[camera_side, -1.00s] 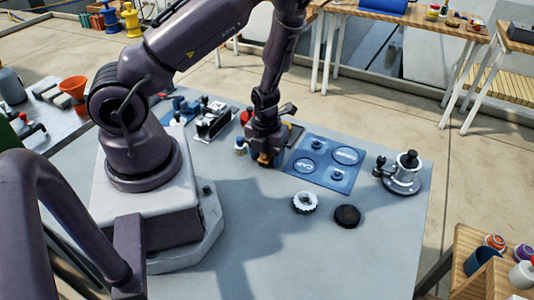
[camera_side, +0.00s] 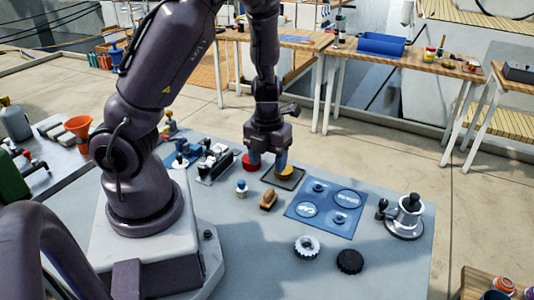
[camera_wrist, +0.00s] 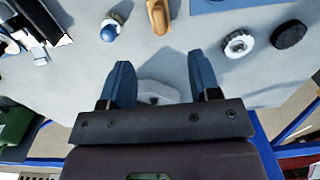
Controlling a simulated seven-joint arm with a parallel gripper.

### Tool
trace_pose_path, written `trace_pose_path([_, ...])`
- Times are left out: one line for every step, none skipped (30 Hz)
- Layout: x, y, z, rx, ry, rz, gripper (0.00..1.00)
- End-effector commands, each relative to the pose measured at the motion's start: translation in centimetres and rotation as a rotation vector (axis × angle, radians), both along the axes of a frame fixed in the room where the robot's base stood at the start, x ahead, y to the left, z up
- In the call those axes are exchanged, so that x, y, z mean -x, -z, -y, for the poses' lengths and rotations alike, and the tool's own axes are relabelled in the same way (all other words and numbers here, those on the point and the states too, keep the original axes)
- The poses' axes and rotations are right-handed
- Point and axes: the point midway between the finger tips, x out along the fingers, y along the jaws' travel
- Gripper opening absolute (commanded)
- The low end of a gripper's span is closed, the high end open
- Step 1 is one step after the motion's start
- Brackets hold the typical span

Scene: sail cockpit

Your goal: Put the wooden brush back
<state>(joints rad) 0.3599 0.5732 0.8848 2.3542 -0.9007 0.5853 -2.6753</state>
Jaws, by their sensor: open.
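The wooden brush (camera_side: 268,199) lies on the grey table, between a small blue-and-white bottle and the blue mat. It also shows at the top of the wrist view (camera_wrist: 158,16). My gripper (camera_side: 268,165) is above the table, up and behind the brush in the side view. Its blue fingers are apart with nothing between them in the wrist view (camera_wrist: 160,75). A dark square tray (camera_side: 295,181) with a round yellow item (camera_side: 285,172) lies behind the brush, partly hidden by my gripper.
The blue mat (camera_side: 325,215) with marked circles lies right of the brush. The small bottle (camera_side: 241,187) is close on its left. A white ring (camera_side: 306,247), a black knob (camera_side: 349,261) and a metal winch (camera_side: 406,216) stand nearby. A red round item (camera_side: 250,163) is beside my gripper. The table's front is clear.

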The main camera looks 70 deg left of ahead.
Motion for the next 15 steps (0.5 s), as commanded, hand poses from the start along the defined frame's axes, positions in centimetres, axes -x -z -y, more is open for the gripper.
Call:
trace_pose_path([-0.1, -0.3, 0.3, 0.008, 0.027, 0.004, 0.57])
trace_pose_path([-0.1, -0.5, 0.5, 0.018, 0.058, 0.01, 0.57])
trace_pose_path([-0.2, -0.9, 1.0, 0.037, 0.122, 0.019, 0.57])
trace_pose_path([-0.4, -1.2, 1.6, 0.055, 0.189, 0.032, 0.57])
trace_pose_path([-0.5, -1.7, 2.2, 0.073, 0.273, 0.047, 0.57])
trace_pose_path([-0.7, -2.4, 3.1, 0.099, 0.408, 0.075, 0.57])
trace_pose_path([-0.8, -3.1, 3.9, 0.117, 0.524, 0.101, 0.57])
trace_pose_path([-0.9, -3.8, 4.7, 0.132, 0.653, 0.131, 0.57])
trace_pose_path([-1.0, -5.0, 5.7, 0.142, 0.834, 0.176, 0.57])
trace_pose_path([-1.1, -5.9, 6.5, 0.144, 0.978, 0.212, 0.57])
trace_pose_path([-1.1, -6.8, 7.2, 0.14, 1.12, 0.248, 0.57])
trace_pose_path([-1.0, -8.1, 8.0, 0.123, 1.311, 0.295, 0.57])
trace_pose_path([-0.8, -9.0, 8.6, 0.104, 1.452, 0.329, 0.57])
trace_pose_path([-0.7, -10.0, 9.1, 0.077, 1.596, 0.361, 0.57])
trace_pose_path([-0.4, -11.3, 9.7, 0.032, 1.785, 0.399, 0.57])
